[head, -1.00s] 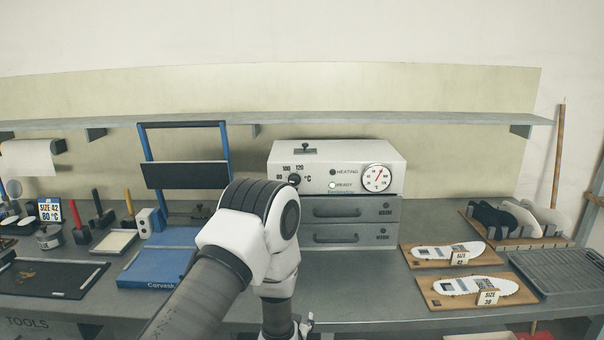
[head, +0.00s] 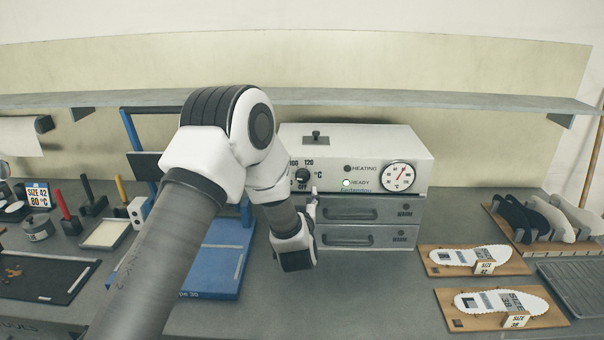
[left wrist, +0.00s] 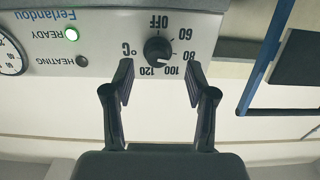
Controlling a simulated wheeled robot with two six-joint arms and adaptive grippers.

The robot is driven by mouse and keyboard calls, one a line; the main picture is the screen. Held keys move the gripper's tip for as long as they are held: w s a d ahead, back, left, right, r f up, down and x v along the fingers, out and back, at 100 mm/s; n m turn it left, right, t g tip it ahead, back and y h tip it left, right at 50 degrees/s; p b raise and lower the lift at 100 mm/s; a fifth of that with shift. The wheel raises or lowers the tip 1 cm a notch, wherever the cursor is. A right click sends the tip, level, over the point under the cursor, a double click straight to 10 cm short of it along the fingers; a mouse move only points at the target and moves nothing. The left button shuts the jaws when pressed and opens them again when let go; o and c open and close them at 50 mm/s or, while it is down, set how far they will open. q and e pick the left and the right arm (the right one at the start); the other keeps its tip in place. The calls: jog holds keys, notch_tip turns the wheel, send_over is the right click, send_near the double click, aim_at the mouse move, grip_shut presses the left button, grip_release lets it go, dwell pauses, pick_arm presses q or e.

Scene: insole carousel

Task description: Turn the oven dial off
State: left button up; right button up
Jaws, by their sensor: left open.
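The oven (head: 350,150) is a white control box on the bench. Its black dial (head: 302,176) sits at the left of the front panel, among marks for OFF and temperatures. In the left wrist view, upside down, the dial (left wrist: 158,50) has a pale pointer mark that seems to lie toward 100. My left gripper (head: 313,197) is in front of the oven, just below and right of the dial. In the left wrist view its fingers (left wrist: 160,80) are apart and empty, with the dial centred beyond the gap. Contact is not visible. My right gripper is not in view.
The green READY lamp (head: 347,183) is lit; the HEATING lamp (head: 347,168) is dark. A round gauge (head: 397,177) is at the panel's right. Grey drawers (head: 370,235) sit below. A blue press (head: 218,255) stands left; insole boards (head: 475,271) lie right.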

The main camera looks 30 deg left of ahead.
aim_at(302, 179)
pick_arm(q)
jog(key=shift+w+a+r+p, duration=0.1)
jog(key=shift+w+r+p, duration=0.55)
jog(key=shift+r, duration=0.25)
jog(key=x, duration=0.2)
jog(key=f+p+x, duration=0.1)
jog(key=x, duration=0.1)
jog(key=shift+w+a, duration=0.2)
jog(key=shift+a, duration=0.15)
jog(key=shift+w+a+f, duration=0.15)
jog(key=shift+w+f, duration=0.05)
jog(key=shift+w, duration=0.05)
jog(key=shift+s+d+r, duration=0.25)
jog(key=shift+d, duration=0.05)
jog(key=shift+s+r, duration=0.15)
jog(key=shift+s, duration=0.05)
grip_shut()
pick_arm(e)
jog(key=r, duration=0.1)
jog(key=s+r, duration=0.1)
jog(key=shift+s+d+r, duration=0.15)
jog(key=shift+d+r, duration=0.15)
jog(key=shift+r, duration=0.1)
